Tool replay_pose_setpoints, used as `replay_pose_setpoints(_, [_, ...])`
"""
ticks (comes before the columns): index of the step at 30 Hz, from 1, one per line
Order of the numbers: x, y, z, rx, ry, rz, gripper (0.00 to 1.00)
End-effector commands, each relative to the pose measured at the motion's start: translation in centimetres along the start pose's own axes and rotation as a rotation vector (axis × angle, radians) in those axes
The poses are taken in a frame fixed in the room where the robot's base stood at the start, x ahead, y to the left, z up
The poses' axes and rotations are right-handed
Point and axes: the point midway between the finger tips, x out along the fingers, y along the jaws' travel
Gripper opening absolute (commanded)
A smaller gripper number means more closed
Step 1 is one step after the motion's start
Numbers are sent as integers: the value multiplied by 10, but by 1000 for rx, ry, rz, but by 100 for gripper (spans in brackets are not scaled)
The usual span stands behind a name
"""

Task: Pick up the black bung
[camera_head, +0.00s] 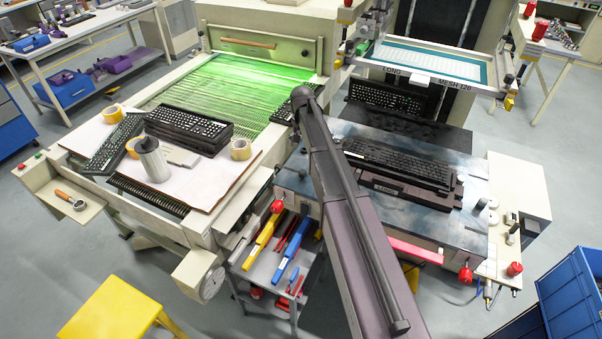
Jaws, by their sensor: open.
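A small dark upright piece (513,233) stands on the pale side panel at the right of the press. It may be the black bung, but it is too small to tell for sure. My arm rises from the bottom of the view across the middle, and its far end lies by the keyboards near the green-lit belt. My gripper is not visible.
A black keyboard (398,162) lies on the press bed, with a pale-framed screen (430,62) above it. The left table (205,193) holds stacked keyboards (188,128), tape rolls (240,149) and a grey bottle (152,160).

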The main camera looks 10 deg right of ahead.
Motion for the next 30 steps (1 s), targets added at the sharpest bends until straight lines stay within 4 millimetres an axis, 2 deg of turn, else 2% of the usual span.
replay_pose_setpoints(11, [7,0,1,-2,0,0,85])
replay_pose_setpoints(30, [55,-1,1,-3,0,0,85])
